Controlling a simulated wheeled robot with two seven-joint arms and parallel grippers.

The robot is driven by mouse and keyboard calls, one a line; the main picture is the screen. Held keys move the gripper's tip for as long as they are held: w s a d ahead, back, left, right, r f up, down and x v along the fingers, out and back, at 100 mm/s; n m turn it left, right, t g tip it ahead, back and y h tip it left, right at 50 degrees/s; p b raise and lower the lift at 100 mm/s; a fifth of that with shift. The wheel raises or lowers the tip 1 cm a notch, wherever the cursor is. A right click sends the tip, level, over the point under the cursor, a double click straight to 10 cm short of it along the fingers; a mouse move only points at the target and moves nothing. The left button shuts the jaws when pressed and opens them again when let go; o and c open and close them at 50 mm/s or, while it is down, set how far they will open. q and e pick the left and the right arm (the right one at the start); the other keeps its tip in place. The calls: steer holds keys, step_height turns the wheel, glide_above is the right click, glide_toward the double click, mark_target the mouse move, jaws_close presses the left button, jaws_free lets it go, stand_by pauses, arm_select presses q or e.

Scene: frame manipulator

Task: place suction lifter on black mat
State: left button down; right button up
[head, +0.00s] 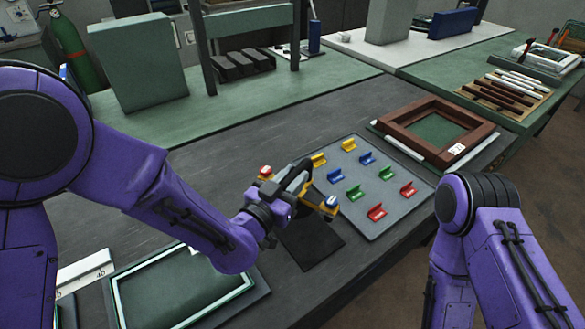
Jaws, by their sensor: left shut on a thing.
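The black mat (312,246) is a dark rectangle on the grey bench, just below the lifter in the picture. The lifter overlaps the mat's upper part in view; I cannot tell whether it touches. My right arm enters at the lower right, with its gripper out of view.
A grey board (388,229) with several coloured clips lies right of the mat. A brown wooden frame (474,150) stands behind it. A green-lined frame (135,309) and white ruler (86,270) lie at the lower left. The bench behind the lifter is clear.

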arm_select(q)
steer(key=shift+s+f+b, duration=0.1)
steer(key=shift+f+b, duration=0.2)
steer(key=shift+f, duration=0.15)
step_height(320, 180, down, 5)
steer(key=b, duration=0.4)
steer(key=shift+f, duration=0.2)
arm_select(e)
step_height(320, 180, down, 5)
steer(key=shift+s+f, duration=0.1)
arm_select(q)
steer(key=shift+f+b, duration=0.6)
steer(key=shift+b, duration=0.05)
arm_select(e)
steer(key=shift+f, duration=0.55)
arm_select(q)
steer(key=c, duration=0.8)
jaws_free()
steer(key=shift+r, duration=0.1)
arm_select(e)
steer(key=shift+r, duration=0.1)
